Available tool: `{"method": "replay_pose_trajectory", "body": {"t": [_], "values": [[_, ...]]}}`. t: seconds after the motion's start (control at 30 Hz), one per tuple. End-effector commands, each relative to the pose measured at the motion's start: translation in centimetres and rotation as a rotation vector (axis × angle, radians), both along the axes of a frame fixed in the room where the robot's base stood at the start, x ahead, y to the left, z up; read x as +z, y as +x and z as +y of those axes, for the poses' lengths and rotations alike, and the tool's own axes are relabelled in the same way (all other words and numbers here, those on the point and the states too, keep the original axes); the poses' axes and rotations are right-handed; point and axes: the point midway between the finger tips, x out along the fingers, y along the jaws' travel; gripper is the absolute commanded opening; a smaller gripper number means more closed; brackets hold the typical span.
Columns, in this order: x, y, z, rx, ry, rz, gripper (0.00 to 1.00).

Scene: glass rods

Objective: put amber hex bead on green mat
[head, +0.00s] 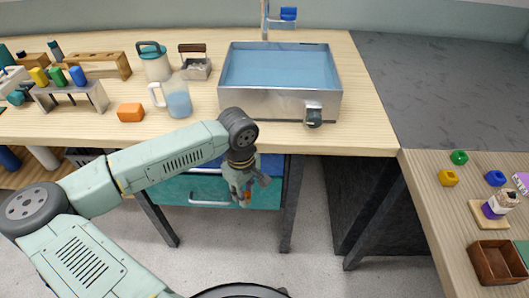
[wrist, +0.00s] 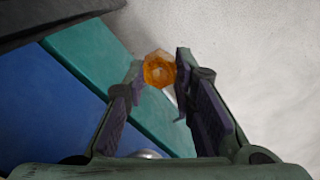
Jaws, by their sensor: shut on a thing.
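My gripper (head: 243,197) is shut on the amber hex bead (wrist: 159,69), a translucent orange six-sided piece held between the fingertips. The gripper hangs in the air in front of the teal drawer under the wooden bench. In the wrist view, my gripper (wrist: 160,80) has the bead right at its tips. A green patch (head: 522,250), likely the green mat, shows at the right edge of the head view on the right-hand table. It is cut off by the frame, far right of my gripper.
A brown open box (head: 497,264) stands beside the green patch. A green bead (head: 459,157), a yellow bead (head: 448,178), a blue bead (head: 495,178) and a jar on a wooden block lie behind it. The metal water basin (head: 270,103) stands on the bench.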

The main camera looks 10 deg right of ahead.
Motion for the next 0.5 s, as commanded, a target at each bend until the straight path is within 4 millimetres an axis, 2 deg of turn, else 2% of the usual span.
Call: {"method": "replay_pose_trajectory", "body": {"t": [0.03,0.1,0.2,0.5], "values": [[-2.8,0.4,1.0,-0.08,0.003,0.006,0.0],[-6.2,1.0,2.0,-0.2,0.002,0.004,0.0],[-10.1,1.7,3.2,-0.34,0.004,0.001,0.0],[-18.5,3.1,5.9,-0.638,0.005,0.001,0.0]]}}
